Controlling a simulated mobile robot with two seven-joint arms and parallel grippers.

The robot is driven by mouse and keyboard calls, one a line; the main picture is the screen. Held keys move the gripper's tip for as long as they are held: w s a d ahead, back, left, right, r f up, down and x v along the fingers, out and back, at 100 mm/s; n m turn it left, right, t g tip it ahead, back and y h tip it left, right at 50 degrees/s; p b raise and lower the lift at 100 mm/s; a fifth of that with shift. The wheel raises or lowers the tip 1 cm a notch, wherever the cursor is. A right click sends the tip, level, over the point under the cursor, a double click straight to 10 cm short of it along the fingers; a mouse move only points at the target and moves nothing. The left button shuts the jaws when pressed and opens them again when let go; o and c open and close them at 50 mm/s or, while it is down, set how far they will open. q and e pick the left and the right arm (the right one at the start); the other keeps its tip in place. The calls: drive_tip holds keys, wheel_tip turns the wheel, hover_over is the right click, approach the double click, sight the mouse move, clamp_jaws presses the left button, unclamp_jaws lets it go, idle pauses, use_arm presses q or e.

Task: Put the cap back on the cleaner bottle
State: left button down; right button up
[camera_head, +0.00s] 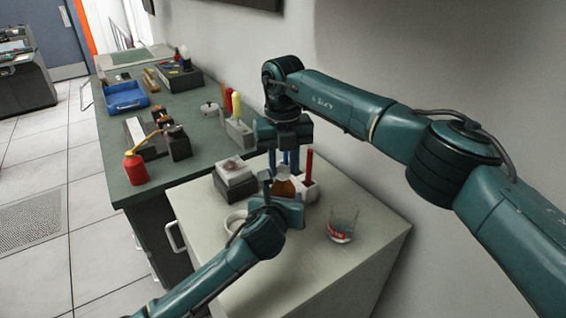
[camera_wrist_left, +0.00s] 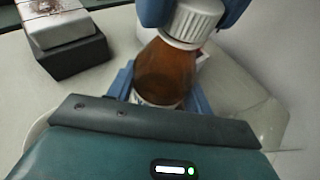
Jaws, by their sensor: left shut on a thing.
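The cleaner bottle is a brown bottle (camera_head: 284,188), which also shows large in the left wrist view (camera_wrist_left: 165,72). My left gripper (camera_head: 279,192) is shut around its body. The white ribbed cap (camera_wrist_left: 193,22) is at the top of the bottle neck, with no clear gap seen between them. My right gripper (camera_head: 284,160) comes from above, and its blue fingers (camera_wrist_left: 195,12) are on both sides of the cap. I cannot tell whether they press on it. The bottle's base is hidden by my left gripper.
A clear glass (camera_head: 342,226) stands to the right on the pale cabinet top (camera_head: 310,275). A white box (camera_head: 235,172) on a black base is left of the bottle. A rack with a red marker (camera_head: 309,164) is close behind. A round white dish (camera_head: 236,220) is left of my left gripper.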

drive_tip(key=o, duration=0.5)
drive_tip(key=shift+c, duration=0.2)
wheel_tip(320, 180, up, 12)
idle(0.4)
use_arm(q)
drive_tip(key=c, duration=0.5)
unclamp_jaws()
drive_tip(key=v, duration=1.3)
drive_tip(key=shift+a+r, duration=0.1)
use_arm(e)
drive_tip(key=shift+r, duration=0.2)
